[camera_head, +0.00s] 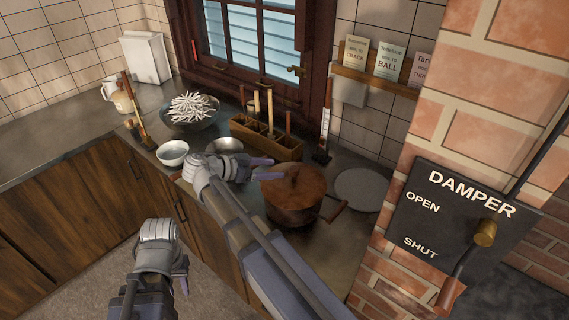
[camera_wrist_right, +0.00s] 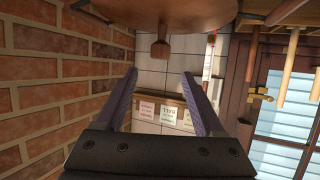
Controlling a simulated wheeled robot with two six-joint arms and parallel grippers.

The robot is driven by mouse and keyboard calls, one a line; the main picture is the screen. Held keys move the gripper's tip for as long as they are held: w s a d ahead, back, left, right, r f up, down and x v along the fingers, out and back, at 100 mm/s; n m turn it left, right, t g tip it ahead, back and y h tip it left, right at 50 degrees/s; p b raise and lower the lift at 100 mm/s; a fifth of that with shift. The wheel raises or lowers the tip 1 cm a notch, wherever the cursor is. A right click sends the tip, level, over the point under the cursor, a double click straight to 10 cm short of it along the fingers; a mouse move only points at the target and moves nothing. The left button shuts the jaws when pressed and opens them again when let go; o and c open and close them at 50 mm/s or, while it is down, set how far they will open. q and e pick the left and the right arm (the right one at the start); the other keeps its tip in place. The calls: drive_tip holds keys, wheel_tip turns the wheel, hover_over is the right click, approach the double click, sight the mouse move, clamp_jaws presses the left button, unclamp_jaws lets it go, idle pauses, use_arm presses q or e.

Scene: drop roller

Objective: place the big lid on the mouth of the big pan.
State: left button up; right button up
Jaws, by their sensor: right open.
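The big copper-brown lid (camera_head: 273,186) lies over the mouth of the big pan (camera_head: 290,215) on the dark counter, with its knob (camera_head: 294,173) upward. It looks level and seated, though the far rim is hidden. My right gripper (camera_head: 268,169) is open and empty, just left of the knob. In the right wrist view, which is upside down, the lid (camera_wrist_right: 205,14) is at the top. The knob (camera_wrist_right: 160,48) shows beyond and between the open fingertips (camera_wrist_right: 160,75). My left gripper (camera_head: 182,278) hangs low in front of the cabinets; its jaws are unclear.
A wooden utensil box (camera_head: 262,138) stands behind the pan. A grey round disc (camera_head: 360,189) lies right of it. A white bowl (camera_head: 172,153) and a metal bowl (camera_head: 224,146) stand left. The brick wall with a damper plate (camera_head: 460,215) bounds the right side.

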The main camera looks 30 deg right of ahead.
drive_tip(key=shift+p+v, duration=0.35)
drive_tip(key=shift+v, duration=1.2)
drive_tip(key=s+a+f+n+y, duration=0.6)
drive_tip(key=s+a+n, duration=0.2)
drive_tip(key=n, duration=0.3)
drive_tip(key=s+a+f+n+y, duration=0.6)
drive_tip(key=s+a+f+n, duration=0.1)
drive_tip(key=a+n, duration=0.3)
drive_tip(key=shift+s+a+f+n, duration=0.25)
drive_tip(key=shift+s+a+n, duration=0.15)
drive_tip(key=shift+s+a, duration=0.35)
